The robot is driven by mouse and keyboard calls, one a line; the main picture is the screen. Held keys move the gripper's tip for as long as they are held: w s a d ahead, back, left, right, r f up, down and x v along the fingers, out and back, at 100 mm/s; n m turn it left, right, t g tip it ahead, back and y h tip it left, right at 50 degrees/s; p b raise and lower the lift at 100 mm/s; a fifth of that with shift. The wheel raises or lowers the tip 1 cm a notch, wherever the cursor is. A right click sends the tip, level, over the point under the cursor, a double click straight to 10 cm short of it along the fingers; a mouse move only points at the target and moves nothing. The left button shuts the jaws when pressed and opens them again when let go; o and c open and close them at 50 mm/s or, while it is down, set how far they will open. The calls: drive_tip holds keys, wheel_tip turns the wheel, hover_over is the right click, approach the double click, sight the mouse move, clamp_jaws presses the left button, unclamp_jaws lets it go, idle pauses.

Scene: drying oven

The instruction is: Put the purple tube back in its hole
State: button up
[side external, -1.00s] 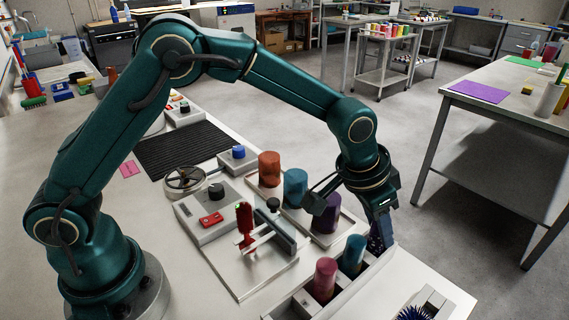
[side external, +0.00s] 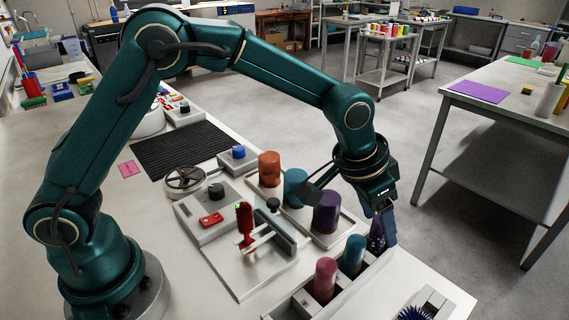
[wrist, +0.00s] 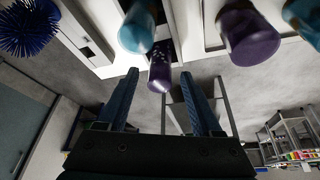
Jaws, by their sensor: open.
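The speckled purple tube (side external: 377,236) stands at the far end of the white rack (side external: 345,292), beside a teal tube (side external: 353,252) and a magenta tube (side external: 325,277). Its lower end seems to be in the end hole, but how deep I cannot tell. In the wrist view, the purple tube (wrist: 160,73) shows its rounded end just beyond and between my fingertips. My gripper (wrist: 158,80) is open, with a wide gap between the fingers. In the side view, my gripper (side external: 387,222) is close beside the tube and partly hides it.
A larger purple cylinder (side external: 327,212), a blue one (side external: 295,188) and an orange one (side external: 269,168) stand on trays close to my wrist. A blue spiky brush (side external: 413,314) lies past the rack. A clamp fixture with a red handle (side external: 245,222) is left of the rack.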

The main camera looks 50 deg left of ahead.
drive_tip(key=v, duration=0.9)
drive_tip(key=s+a+r+n, duration=0.2)
drive_tip(key=s+a+r, duration=0.2)
drive_tip(key=s+a, duration=0.35)
drive_tip(key=s+a+f+n+t+y, duration=0.1)
drive_tip(key=s+a+f, duration=0.3)
drive_tip(key=s, duration=0.6)
drive_tip(key=shift+a+n+y, duration=0.4)
drive_tip(key=shift+a+n, duration=0.4)
drive_tip(key=shift+a, duration=0.35)
